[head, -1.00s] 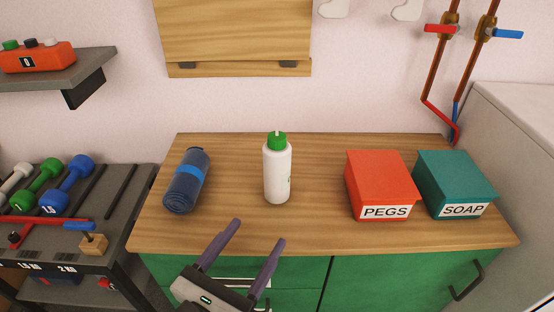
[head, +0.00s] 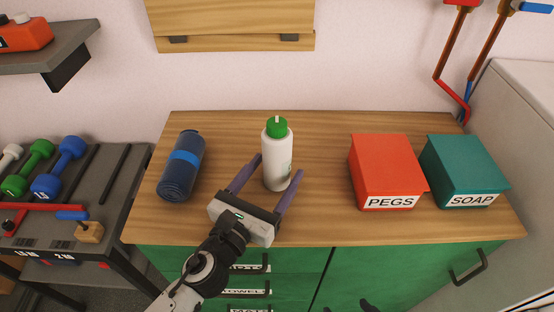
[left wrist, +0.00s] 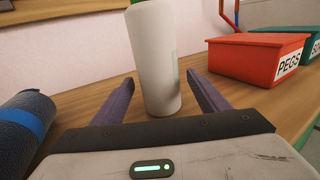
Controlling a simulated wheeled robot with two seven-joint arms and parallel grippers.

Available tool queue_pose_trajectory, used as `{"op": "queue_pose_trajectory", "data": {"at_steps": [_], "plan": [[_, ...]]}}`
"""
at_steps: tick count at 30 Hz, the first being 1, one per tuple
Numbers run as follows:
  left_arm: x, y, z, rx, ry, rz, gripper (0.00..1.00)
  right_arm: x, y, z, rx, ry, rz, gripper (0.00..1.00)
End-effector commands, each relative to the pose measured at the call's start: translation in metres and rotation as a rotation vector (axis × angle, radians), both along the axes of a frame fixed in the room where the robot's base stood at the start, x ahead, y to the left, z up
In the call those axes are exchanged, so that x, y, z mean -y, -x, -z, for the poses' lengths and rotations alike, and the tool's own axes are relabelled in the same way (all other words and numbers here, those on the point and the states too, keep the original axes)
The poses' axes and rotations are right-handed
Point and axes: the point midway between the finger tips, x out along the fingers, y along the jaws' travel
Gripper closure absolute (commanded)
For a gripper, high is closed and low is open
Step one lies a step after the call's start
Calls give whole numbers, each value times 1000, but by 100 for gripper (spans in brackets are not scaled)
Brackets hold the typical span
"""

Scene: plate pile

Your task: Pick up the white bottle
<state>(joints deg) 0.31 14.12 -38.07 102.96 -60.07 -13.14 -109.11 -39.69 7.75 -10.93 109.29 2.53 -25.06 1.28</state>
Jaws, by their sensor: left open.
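The white bottle (head: 277,160) with a green cap stands upright on the wooden worktop (head: 330,225). My left gripper (head: 279,166) is open, with its two purple fingers on either side of the bottle's lower part. In the left wrist view the bottle (left wrist: 155,60) stands between the open fingers (left wrist: 160,78). A gap shows between the bottle and the gripper's palm in the head view. The bottle's top is cut off in the left wrist view. My right gripper cannot be made out.
A red PEGS box (head: 387,165) and a teal SOAP box (head: 463,165) stand to the right. A rack with dumbbells (head: 60,165) is left of the worktop. A wall is behind.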

Motion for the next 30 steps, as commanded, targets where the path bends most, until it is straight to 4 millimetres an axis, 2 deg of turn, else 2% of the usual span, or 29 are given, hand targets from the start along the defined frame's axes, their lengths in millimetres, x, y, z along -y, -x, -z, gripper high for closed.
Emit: {"op": "queue_pose_trajectory", "data": {"at_steps": [4, 11, 14, 22, 30], "plan": [[7, -13, -1, 0, -1, 0, 32, 0, -5, -4, 9, 0, 0, 35], [8, -15, 0, 0, -1, 0, 32, 0, -7, -5, 14, 0, 0, 35], [8, -15, 0, -1, 0, 0, 45, 0, -7, -5, 15, 0, 0, 35], [7, -14, 0, -1, 0, 0, 90, 0, -6, -4, 13, -1, 0, 35], [8, -15, -7, 4, 1, 1, 90, 0, -5, -7, 10, -1, 0, 35]]}}
